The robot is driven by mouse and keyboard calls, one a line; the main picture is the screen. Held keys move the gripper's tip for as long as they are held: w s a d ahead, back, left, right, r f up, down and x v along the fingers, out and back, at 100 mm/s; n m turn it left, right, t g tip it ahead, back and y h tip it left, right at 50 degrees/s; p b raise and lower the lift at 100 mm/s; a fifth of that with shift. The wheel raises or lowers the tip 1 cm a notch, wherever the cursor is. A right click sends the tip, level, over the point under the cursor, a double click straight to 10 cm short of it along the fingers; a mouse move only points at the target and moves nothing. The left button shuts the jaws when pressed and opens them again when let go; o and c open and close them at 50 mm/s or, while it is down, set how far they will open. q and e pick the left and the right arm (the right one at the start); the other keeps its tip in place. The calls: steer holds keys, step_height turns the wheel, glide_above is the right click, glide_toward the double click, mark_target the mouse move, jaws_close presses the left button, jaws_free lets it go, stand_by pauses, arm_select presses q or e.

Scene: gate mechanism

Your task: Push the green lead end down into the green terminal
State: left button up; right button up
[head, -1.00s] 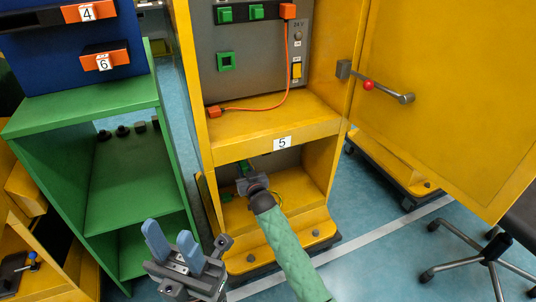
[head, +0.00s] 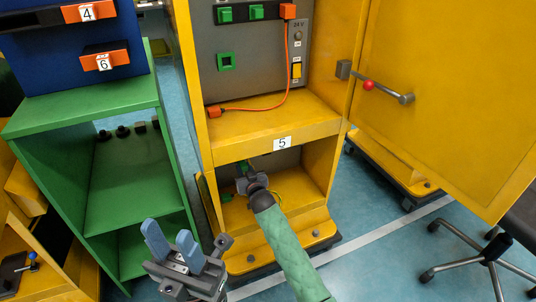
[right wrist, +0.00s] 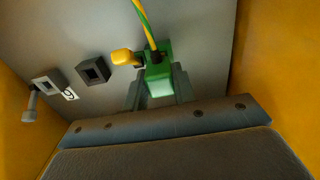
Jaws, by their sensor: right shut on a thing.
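The green lead end (right wrist: 158,74) is a green block with a green-yellow cable (right wrist: 143,22) coming out of it. It sits between the fingers of my right gripper (right wrist: 156,92), which is shut on it against the grey back wall. In the head view my right gripper (head: 249,180) reaches into the lower compartment of the yellow cabinet; a bit of green (head: 247,166) shows beyond it. I cannot tell a separate green terminal from the lead end here, nor how deep the lead end sits. My left gripper (head: 172,243) is open and empty in front of the green shelf.
Yellow side walls bound the compartment. The upper panel (head: 262,55) has green sockets and an orange lead. The yellow door (head: 440,90) stands open at right.

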steer(key=shift+x, duration=1.1)
stand_by(0.6)
steer(key=o, duration=1.1)
steer(key=shift+d, duration=0.1)
